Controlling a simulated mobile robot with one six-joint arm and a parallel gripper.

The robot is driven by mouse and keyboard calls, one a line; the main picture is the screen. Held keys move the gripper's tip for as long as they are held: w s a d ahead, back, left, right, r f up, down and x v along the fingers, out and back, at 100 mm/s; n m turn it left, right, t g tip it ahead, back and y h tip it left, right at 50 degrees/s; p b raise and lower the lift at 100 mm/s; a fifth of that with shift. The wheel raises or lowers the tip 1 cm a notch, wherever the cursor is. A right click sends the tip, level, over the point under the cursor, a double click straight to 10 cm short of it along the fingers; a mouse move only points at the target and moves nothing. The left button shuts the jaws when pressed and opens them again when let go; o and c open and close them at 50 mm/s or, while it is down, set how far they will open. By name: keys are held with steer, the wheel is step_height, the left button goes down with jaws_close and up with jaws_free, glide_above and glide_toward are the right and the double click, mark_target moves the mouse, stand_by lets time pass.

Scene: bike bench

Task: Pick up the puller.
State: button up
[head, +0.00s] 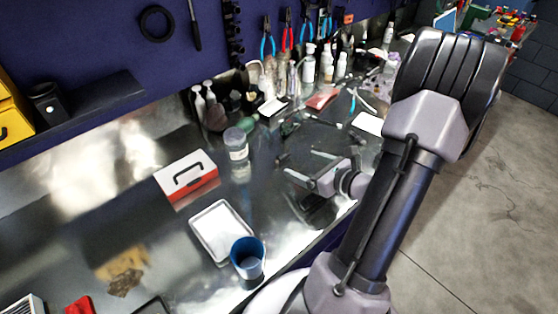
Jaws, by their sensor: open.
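My gripper (300,162) is low over the middle of the metal bench. Its two fingers are spread apart and point left, with nothing seen between them. I cannot single out the puller for sure. Small dark tools (290,127) lie on the bench just beyond my gripper, too small and blurred to name. My arm hides part of the bench to the right.
A red and white toolbox (186,178), a grey jar (236,146), a white tray (221,232) and a blue cup (247,257) stand left of my gripper. Bottles (309,64) and pliers (287,33) are at the back. The bench's left part is mostly clear.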

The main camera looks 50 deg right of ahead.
mark_target(284, 157)
steer(key=x, duration=0.3)
steer(key=shift+w+f+b, duration=0.15)
steer(key=shift+w+b, duration=0.2)
steer(key=b+x, duration=0.1)
steer(key=x, duration=0.4)
steer(key=shift+w+d+f+b, duration=0.1)
steer(key=shift+f+b, duration=0.05)
steer(key=shift+b, duration=0.25)
